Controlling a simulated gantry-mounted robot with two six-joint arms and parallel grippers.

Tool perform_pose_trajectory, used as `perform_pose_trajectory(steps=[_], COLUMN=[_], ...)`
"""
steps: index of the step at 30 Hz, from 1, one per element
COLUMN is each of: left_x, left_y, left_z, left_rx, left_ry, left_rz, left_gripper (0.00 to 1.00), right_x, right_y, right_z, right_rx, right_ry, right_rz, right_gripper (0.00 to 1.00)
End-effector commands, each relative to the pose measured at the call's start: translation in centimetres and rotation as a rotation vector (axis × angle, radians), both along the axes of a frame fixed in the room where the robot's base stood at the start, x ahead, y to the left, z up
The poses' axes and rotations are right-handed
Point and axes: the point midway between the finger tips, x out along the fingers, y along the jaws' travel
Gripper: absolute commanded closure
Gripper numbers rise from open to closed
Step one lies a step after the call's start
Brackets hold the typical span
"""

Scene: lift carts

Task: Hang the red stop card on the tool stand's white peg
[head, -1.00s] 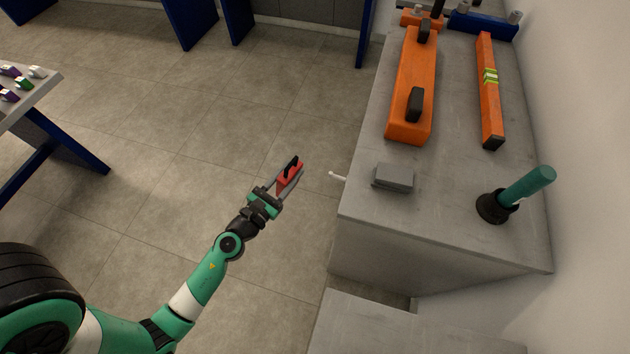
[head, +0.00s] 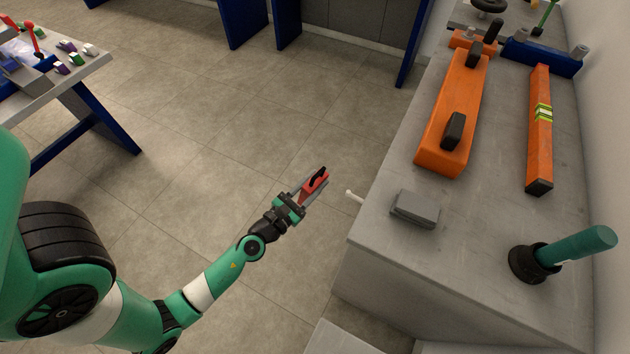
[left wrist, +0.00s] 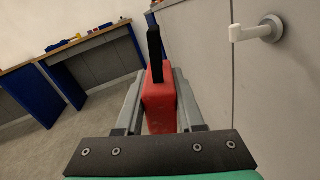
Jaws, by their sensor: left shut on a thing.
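The red stop card (head: 316,184) with a black top piece is held in my left gripper (head: 308,189), to the left of the grey stand. In the left wrist view the red card (left wrist: 158,100) sits between the two grey fingers, with the black piece (left wrist: 155,50) rising from it. The white peg (head: 354,196) sticks out from the stand's left side, a short gap right of the card. In the left wrist view the peg (left wrist: 256,31) is at the upper right on a grey panel, apart from the card. My right gripper is not in view.
The grey stand top (head: 385,262) carries a grey block (head: 414,208), an orange tool (head: 452,120), an orange level (head: 540,130) and a green-handled tool (head: 578,246). A table (head: 75,80) with small items is at far left. Open floor lies between.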

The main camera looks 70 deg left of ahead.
Motion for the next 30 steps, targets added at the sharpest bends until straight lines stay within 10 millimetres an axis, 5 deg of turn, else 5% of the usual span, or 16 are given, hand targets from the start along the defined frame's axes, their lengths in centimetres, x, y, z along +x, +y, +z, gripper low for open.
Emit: perform_pose_trajectory(steps=[30], left_x=[1.1], left_y=[-1.4], left_z=[0.0], left_rx=[0.000], left_ry=[0.000], left_rz=[0.015], left_gripper=[1.00], right_x=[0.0], right_y=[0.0], right_z=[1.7], right_rx=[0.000], right_ry=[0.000], right_rz=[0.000], right_gripper=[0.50])
